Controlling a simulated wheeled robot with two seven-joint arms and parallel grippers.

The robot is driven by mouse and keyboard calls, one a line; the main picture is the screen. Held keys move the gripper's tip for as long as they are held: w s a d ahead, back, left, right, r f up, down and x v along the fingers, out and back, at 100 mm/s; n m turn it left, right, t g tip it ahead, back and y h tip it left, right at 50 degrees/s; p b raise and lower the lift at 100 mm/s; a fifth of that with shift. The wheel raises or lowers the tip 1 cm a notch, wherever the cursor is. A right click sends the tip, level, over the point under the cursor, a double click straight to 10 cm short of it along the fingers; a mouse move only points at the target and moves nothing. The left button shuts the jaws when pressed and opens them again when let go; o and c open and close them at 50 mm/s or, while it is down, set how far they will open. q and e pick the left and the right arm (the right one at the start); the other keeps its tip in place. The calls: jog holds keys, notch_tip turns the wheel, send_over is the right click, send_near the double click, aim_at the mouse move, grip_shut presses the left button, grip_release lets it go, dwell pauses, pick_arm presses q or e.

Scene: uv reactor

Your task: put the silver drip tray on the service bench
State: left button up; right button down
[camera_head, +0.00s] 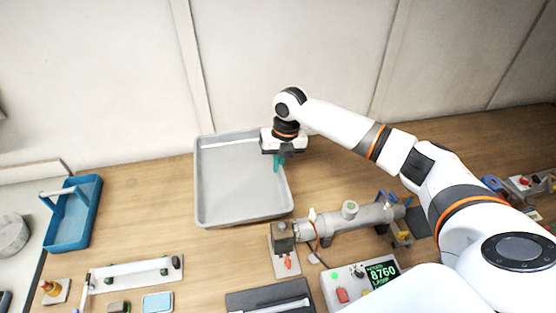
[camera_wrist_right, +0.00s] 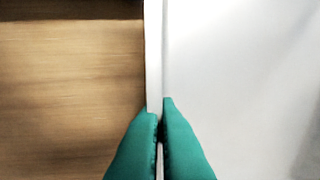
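The silver drip tray (camera_head: 243,221), a shallow grey rectangular pan, lies flat on the wooden bench toward the back wall. My right gripper (camera_head: 277,163) is at the tray's right side, near its back corner, with green fingers pointing down. In the right wrist view the green fingers (camera_wrist_right: 161,115) are close together on either side of the tray's pale rim (camera_wrist_right: 154,55), pinching its wall. Wood lies left of the rim and the tray's floor right of it. My left gripper is not in view.
A blue caddy (camera_head: 73,228) stands at the left, next to a pale surface (camera_head: 20,187). A grey cylindrical reactor (camera_head: 335,222) lies right of and in front of the tray. A white controller with a display (camera_head: 352,285) and a dark case (camera_head: 262,296) are nearer.

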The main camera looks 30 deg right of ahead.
jog(key=shift+f, duration=0.55)
jog(key=c, duration=1.7)
grip_release()
jog(key=shift+r, duration=0.3)
jog(key=r+b, duration=0.1)
jog(key=r, duration=0.3)
jog(key=d+r+b, duration=0.1)
jog(key=r, duration=0.3)
jog(key=r+b, duration=0.1)
jog(key=r, duration=0.3)
jog(key=shift+s+d+r, duration=0.25)
jog(key=shift+s+d, duration=0.05)
jog(key=shift+d, duration=0.05)
